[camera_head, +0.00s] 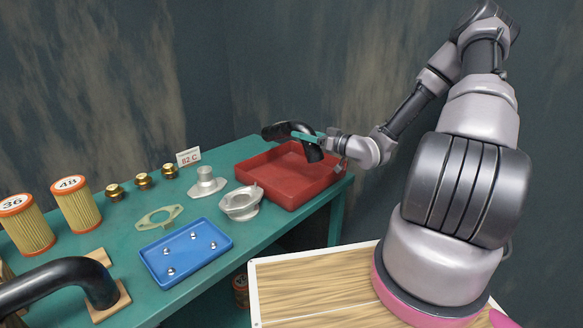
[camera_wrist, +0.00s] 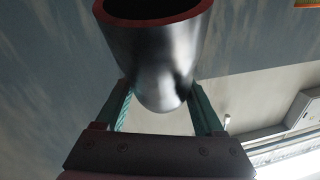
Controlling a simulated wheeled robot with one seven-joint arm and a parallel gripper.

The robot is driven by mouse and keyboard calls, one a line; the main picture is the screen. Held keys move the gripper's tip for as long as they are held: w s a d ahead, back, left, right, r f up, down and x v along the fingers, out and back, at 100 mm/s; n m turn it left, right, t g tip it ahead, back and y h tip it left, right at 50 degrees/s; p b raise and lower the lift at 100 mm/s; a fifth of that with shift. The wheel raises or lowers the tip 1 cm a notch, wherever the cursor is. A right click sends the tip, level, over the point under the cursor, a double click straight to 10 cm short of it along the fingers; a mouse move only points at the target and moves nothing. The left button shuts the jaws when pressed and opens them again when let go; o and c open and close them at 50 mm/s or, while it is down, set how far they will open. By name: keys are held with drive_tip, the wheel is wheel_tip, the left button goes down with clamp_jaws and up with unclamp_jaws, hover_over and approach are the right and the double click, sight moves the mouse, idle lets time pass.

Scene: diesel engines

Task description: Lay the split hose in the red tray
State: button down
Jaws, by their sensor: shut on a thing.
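A black curved hose (camera_head: 277,131) is held above the red tray (camera_head: 274,188) at the far end of the green bench. My gripper (camera_head: 306,137) is shut on this hose, with its green fingers around it. In the wrist view the hose (camera_wrist: 160,60) fills the space between the fingers of my gripper (camera_wrist: 160,108), and its open end with a reddish rim points up. The tray looks empty where it shows. No split can be made out on the held hose. Another black hose (camera_head: 62,278) lies on wooden blocks at the near left of the bench.
A blue tray (camera_head: 158,276) with several small steel balls, a green gasket (camera_head: 160,216), a metal housing (camera_head: 241,203) and a flanged part (camera_head: 206,184) stand left of the red tray. Filters (camera_head: 77,207), brass fittings (camera_head: 143,181) and an "82 C" card (camera_head: 188,157) line the back.

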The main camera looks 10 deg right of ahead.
wheel_tip(320, 180, down, 9)
drive_tip(key=shift+f, duration=0.1)
idle(0.3)
drive_tip(key=shift+f, duration=0.15)
unclamp_jaws()
